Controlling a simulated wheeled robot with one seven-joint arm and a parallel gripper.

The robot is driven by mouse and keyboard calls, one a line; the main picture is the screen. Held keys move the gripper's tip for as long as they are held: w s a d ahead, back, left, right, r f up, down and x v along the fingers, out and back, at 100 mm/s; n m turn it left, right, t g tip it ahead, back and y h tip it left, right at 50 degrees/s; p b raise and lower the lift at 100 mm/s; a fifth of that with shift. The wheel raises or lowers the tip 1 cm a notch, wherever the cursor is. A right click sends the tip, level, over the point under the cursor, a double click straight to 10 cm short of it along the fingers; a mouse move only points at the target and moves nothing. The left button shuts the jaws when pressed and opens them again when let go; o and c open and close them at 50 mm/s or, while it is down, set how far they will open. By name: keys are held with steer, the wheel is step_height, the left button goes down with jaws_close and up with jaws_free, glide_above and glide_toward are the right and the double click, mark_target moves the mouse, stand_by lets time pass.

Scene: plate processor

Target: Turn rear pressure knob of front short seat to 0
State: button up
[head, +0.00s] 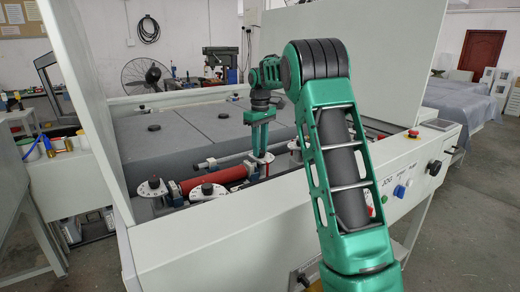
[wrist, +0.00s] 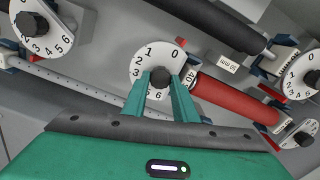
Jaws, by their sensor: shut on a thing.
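My gripper (head: 259,150) reaches down over a white numbered dial (head: 268,158) at the far end of the red roller. In the wrist view, my gripper (wrist: 160,82) is shut on the small black knob (wrist: 160,76) at this dial's centre, one green finger on either side. The dial face (wrist: 152,53) shows 1 and 0 at the top, 2 and 3 on the left, and 6 near the fingers. The fingers hide part of the scale. I cannot make out a pointer mark.
Other numbered dials stand nearby, at the upper left (wrist: 36,40) and the right (wrist: 296,82). The red roller (wrist: 235,103) lies close to the right finger. The pale front panel (head: 230,235) and raised cover (head: 350,45) flank my arm.

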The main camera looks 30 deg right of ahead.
steer(key=shift+w+r, duration=0.1)
steer(key=shift+w, duration=0.05)
steer(key=o, duration=1)
steer(key=shift+o, duration=0.2)
step_height(320, 180, up, 11)
steer(key=shift+f, duration=0.2)
